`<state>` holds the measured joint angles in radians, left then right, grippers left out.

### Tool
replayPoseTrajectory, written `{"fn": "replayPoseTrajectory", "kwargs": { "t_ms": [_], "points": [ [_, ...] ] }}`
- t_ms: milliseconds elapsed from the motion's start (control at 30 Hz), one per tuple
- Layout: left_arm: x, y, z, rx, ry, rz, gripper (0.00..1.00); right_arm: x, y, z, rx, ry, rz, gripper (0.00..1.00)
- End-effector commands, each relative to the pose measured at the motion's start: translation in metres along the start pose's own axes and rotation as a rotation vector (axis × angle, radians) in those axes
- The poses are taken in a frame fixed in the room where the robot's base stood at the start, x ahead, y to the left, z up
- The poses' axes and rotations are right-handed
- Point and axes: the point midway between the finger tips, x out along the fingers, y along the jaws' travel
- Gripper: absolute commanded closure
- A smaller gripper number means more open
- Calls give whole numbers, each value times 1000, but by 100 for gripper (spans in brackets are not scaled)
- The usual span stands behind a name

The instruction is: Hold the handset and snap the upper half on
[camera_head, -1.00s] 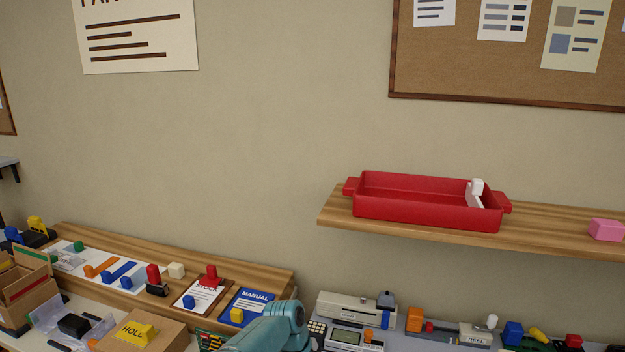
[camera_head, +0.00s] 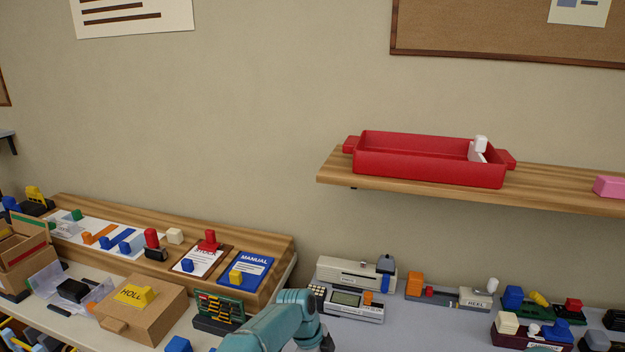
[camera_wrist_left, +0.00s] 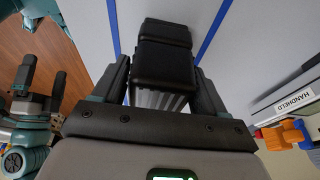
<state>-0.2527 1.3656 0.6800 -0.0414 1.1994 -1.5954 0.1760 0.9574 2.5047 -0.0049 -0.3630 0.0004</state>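In the left wrist view, my left gripper (camera_wrist_left: 162,80) has its two dark fingers against the sides of a black blocky piece, which I take for the handset (camera_wrist_left: 162,62). Grey ribs show below its black part, near the palm. The upper half cannot be told apart from it. My right gripper (camera_wrist_left: 42,78) shows at the left of that view, its fingers apart with nothing between them. In the head view, a teal arm of mine (camera_head: 275,325) enters at the bottom; the held piece is not visible there.
A red tray (camera_head: 430,169) stands on the wooden wall shelf (camera_head: 560,188). A grey device with a screen (camera_head: 347,299) lies beyond the arm. A cardboard box (camera_head: 150,322) and green rack (camera_head: 220,312) stand left of it.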

Motion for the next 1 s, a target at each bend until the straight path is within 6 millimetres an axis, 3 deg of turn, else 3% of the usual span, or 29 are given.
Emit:
{"fn": "replayPoseTrajectory", "kwargs": {
  "t_ms": [33,67,200,333,367,1000],
  "points": [
    [0,0,0,0,0,0,46,0,0,0,0,0,0,0],
    [0,0,0,0,0,0,53,0,0,0,0,0,0,0],
    [0,0,0,0,0,0,51,0,0,0,0,0,0,0],
    [0,0,0,0,0,0,93,0,0,0,0,0,0,0],
    [0,0,0,0,0,0,100,0,0,0,0,0,0,0],
    [3,1,1,0,0,2,100,3,1,0,0,0,0,0]
  ]
}}
